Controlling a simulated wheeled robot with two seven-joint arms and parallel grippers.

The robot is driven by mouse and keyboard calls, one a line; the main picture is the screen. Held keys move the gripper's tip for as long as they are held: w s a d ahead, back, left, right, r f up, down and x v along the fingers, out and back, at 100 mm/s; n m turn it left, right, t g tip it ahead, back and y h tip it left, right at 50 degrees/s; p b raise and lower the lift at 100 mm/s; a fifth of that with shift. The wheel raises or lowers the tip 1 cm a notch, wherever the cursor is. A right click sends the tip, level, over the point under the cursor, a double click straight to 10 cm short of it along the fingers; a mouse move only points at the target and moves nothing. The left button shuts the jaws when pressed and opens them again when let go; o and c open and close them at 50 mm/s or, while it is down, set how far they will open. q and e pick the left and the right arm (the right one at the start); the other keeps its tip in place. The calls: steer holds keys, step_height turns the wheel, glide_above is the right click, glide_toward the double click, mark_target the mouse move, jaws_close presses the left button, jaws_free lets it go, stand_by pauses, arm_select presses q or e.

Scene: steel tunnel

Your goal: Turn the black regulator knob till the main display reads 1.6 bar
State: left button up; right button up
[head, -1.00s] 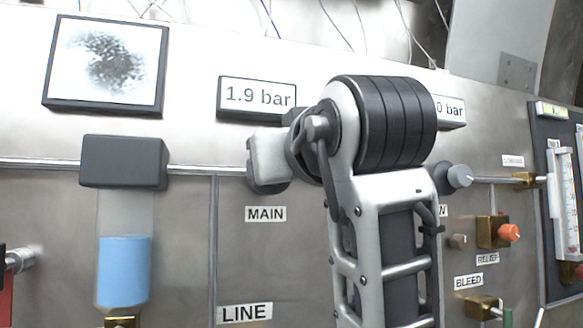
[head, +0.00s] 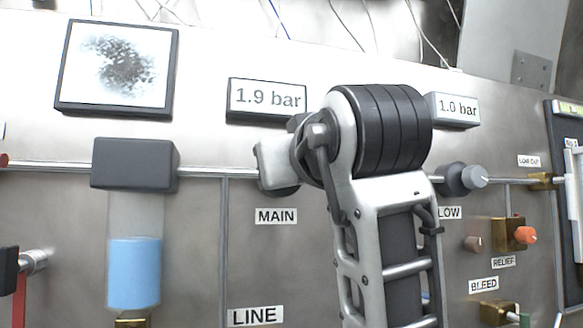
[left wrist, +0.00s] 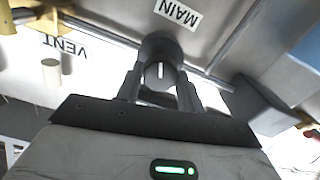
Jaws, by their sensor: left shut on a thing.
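The black regulator knob (left wrist: 160,70) shows in the left wrist view, with a white pointer line on its face, next to the upside-down MAIN label (left wrist: 177,12). My left gripper (left wrist: 159,88) is shut on it, one finger at each side. In the head view my left arm stands in front of the panel, and its wrist mostly hides the knob above the MAIN label (head: 276,216). The main display (head: 267,99) above reads 1.9 bar. My right gripper is in neither view.
A second display (head: 457,110) reads 1.0 bar, with a grey knob (head: 462,179) below it. An orange relief knob (head: 525,235) is at the right. A blue-filled cylinder (head: 134,272) hangs under a dark block at the left. Pipes run along the panel.

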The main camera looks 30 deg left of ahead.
arm_select(q)
steer(key=shift+n, duration=2.7)
steer(key=o, duration=1)
